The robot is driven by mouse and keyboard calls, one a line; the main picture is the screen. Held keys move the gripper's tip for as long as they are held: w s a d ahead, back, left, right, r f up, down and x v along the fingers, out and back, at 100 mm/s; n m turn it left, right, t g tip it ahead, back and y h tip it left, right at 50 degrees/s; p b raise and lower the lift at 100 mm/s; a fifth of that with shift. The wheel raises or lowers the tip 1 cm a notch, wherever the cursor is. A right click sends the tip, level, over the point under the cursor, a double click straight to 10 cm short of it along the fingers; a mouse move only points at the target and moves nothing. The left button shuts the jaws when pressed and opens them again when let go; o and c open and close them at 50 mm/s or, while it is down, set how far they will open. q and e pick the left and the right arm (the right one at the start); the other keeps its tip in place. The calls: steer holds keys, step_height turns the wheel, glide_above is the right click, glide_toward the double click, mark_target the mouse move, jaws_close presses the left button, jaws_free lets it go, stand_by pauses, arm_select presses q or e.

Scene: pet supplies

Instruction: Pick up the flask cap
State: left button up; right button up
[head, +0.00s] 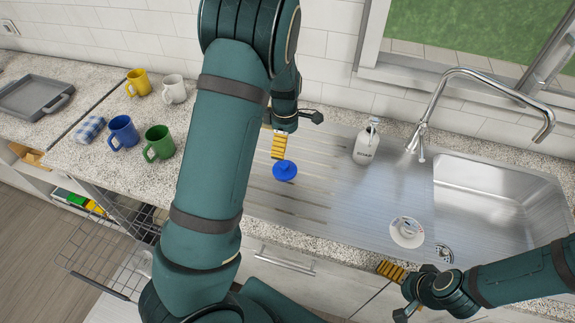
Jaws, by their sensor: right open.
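A blue round piece with a small raised middle (285,171), which looks like the flask cap, lies on the ribbed steel drainboard. My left gripper (280,148) points down just above and behind it, its yellow finger pad close to the blue piece. I cannot tell whether they touch, or how far apart the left fingers are. My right gripper (395,291) is open and empty at the lower right, in front of the counter's front edge. No flask shows.
A white soap bottle (366,142), a white dish with a small item on it (407,232) and a steel strainer (444,253) stand near the sink (495,205). Mugs, including a green one (159,143), stand at left. An open wire rack (100,262) juts out below.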

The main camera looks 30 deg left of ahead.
mark_target(285, 163)
arm_select(q)
steer(key=f, duration=1.1)
steer(key=shift+s+f+b, duration=0.2)
steer(key=shift+f+b, duration=0.05)
steer(key=shift+b, duration=0.05)
steer(key=shift+c, duration=0.3)
steer(key=c, duration=0.9)
